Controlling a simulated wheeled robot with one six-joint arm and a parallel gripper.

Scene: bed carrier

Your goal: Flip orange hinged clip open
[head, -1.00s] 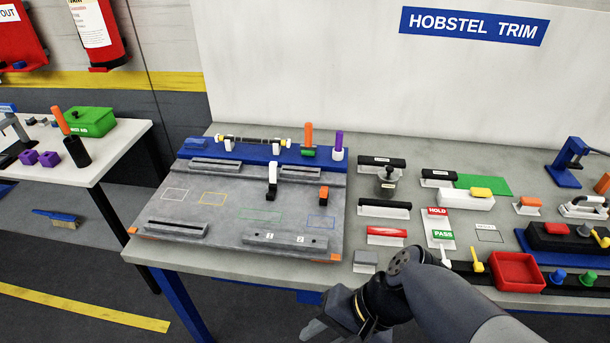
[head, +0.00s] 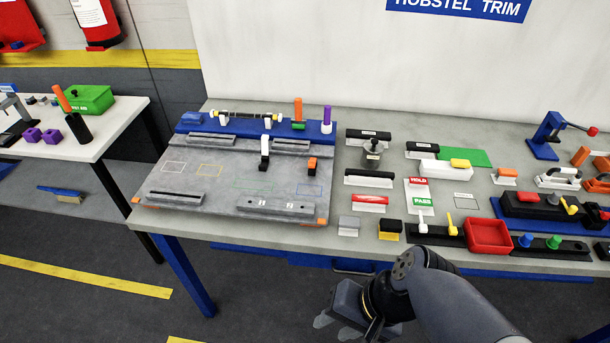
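A small orange clip (head: 312,164) with a dark lower part stands on the right side of the grey fixture plate (head: 225,182), above a blue outlined rectangle. A white clip (head: 265,146) with a black foot stands to its left. An upright orange piece (head: 298,110) stands at the back by a green part. I cannot tell for certain which orange piece is the hinged clip. My gripper (head: 332,322) is low in the picture, in front of the bench's front edge and well apart from the clips. Its fingers are small and partly hidden, so its opening is unclear.
Right of the plate lie several black-handled tools, a red-handled scraper (head: 370,203), a HOLD/PASS card (head: 418,192) and a red tray (head: 488,236). A side table (head: 85,140) stands at the left.

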